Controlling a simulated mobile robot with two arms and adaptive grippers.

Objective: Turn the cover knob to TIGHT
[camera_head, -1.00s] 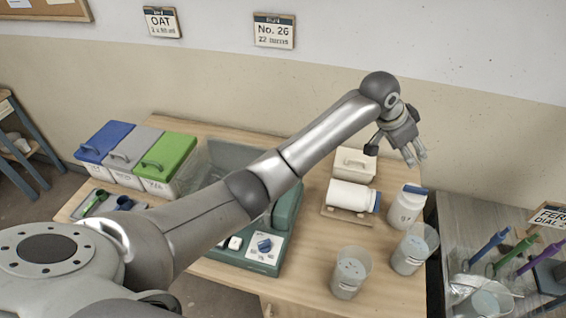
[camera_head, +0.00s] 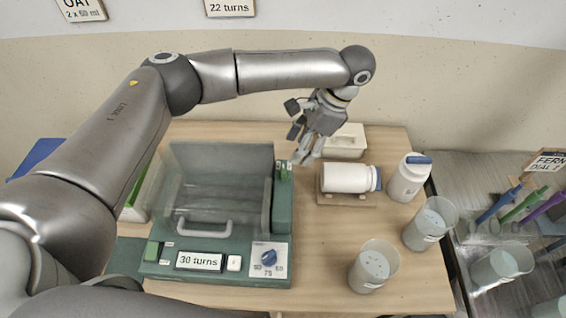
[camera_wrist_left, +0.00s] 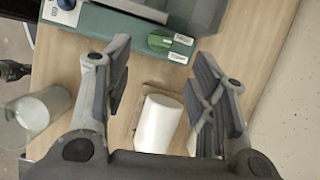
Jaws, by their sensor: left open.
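The green cover knob (camera_head: 283,170) sits on top of the right-hand post of the dark green machine (camera_head: 190,274). In the left wrist view the knob (camera_wrist_left: 160,42) lies beside two small white labels (camera_wrist_left: 182,40), too small to read surely. Which label it points to I cannot tell. The clear cover (camera_head: 215,185) with its grey handle is left of the post. My left gripper (camera_head: 308,158) is open and empty, above and slightly right of the knob, apart from it. In the left wrist view the open fingers (camera_wrist_left: 160,88) frame the space just below the knob. My right gripper is not in view.
A white jar (camera_head: 345,178) lies on a wooden cradle (camera_head: 340,199) right of the post. A white box (camera_head: 345,142) stands behind it. A white bottle (camera_head: 408,180) and clear buckets (camera_head: 374,268) stand at the right. The machine's front has a blue dial (camera_head: 269,257) and a "30 turns" display (camera_head: 199,261).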

